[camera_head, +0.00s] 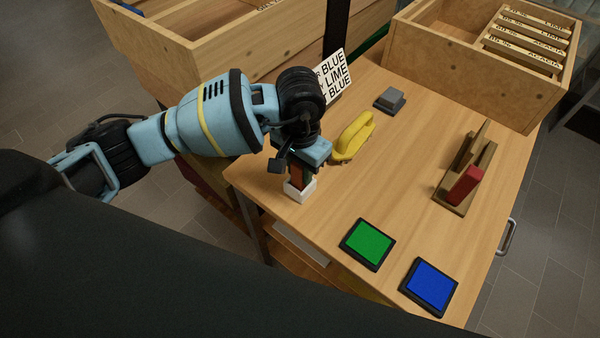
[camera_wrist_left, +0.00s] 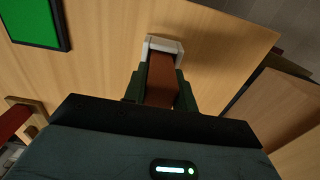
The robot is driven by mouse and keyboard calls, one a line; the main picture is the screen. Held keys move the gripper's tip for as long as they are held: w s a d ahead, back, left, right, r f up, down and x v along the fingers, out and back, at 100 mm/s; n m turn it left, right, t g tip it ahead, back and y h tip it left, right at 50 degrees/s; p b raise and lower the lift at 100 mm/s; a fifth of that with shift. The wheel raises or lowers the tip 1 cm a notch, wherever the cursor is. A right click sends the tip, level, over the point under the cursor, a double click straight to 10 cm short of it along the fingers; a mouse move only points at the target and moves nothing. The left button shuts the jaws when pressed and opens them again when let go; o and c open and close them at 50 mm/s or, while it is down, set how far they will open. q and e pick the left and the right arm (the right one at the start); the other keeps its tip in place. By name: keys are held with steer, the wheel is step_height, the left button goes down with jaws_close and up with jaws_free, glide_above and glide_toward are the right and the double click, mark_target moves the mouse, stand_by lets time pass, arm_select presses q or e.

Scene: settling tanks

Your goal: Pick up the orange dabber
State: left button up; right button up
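The orange dabber, a reddish-orange block with a white end, is upright near the left edge of the wooden table. Its white end (camera_head: 300,190) shows below my left gripper (camera_head: 303,174) in the head view. In the left wrist view the orange block (camera_wrist_left: 161,80) lies between the two dark green fingers of my left gripper (camera_wrist_left: 160,88). Both fingers appear flush against its sides, so the gripper looks shut on it. The gripper hides its upper part. I cannot tell whether the white end touches the table. My right gripper is not in view.
A yellow object (camera_head: 353,136) stands close to the right of the gripper. Green (camera_head: 367,244) and blue (camera_head: 429,286) pads lie in front. A wooden stand (camera_head: 458,194) holds a red block. A grey block (camera_head: 389,100), printed card (camera_head: 336,77) and wooden box (camera_head: 471,76) are behind.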

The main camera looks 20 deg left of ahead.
arm_select(q)
steer(key=shift+c, duration=1.4)
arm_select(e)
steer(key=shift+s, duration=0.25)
arm_select(q)
steer(key=shift+r, duration=0.1)
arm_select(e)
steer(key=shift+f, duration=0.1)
